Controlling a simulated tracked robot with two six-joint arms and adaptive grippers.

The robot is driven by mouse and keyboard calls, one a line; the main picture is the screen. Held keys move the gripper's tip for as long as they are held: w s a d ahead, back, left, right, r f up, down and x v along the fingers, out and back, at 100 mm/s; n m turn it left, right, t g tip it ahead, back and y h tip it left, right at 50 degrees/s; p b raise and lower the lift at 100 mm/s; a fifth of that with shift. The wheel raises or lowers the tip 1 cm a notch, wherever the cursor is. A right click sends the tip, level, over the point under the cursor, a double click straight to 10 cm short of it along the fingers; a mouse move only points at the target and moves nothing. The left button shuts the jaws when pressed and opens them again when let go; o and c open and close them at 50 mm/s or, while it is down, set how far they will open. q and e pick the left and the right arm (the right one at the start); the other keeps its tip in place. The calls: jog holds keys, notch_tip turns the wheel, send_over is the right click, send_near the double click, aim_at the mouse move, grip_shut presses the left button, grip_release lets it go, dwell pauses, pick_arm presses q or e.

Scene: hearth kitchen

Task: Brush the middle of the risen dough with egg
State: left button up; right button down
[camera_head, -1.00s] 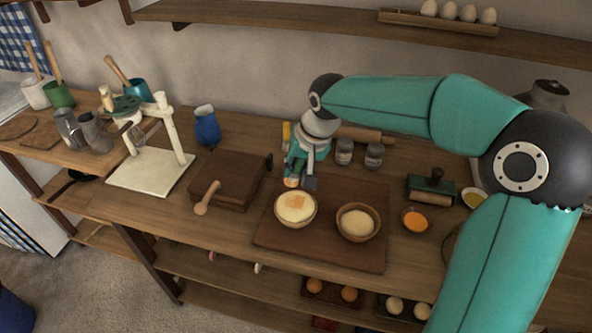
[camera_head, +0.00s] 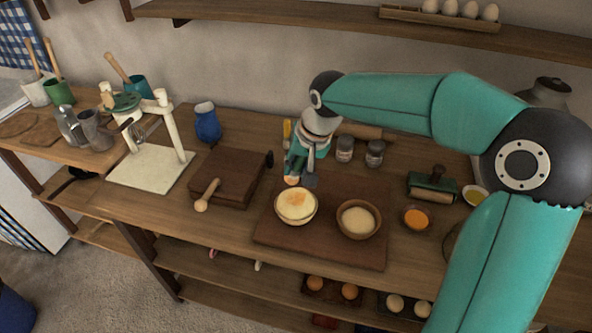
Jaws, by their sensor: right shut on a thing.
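My right gripper (camera_head: 301,174) is shut on a brush, above the back edge of the left dough bowl. The brush is mostly hidden by the fingers; its pale orange tip (camera_head: 291,181) shows just behind the bowl rim. The risen dough (camera_head: 295,208) fills this wooden bowl and has an orange, egg-coloured patch across its middle and upper part. I cannot tell whether the tip touches the dough. A small bowl of orange egg (camera_head: 416,218) stands to the right of the board. My left gripper is not in view.
A second bowl with smaller, paler dough (camera_head: 358,220) stands on the same dark board (camera_head: 320,252). Two jars (camera_head: 375,154) stand behind. A green-framed roller (camera_head: 432,187) is at right; a wooden block and mallet (camera_head: 207,195) are at left.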

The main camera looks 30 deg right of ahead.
jog(key=shift+w+a+f+b, duration=0.1)
jog(key=shift+a+f+b, duration=0.05)
jog(key=shift+f+b, duration=3.3)
jog(key=shift+f+b, duration=0.55)
jog(key=shift+f, duration=0.2)
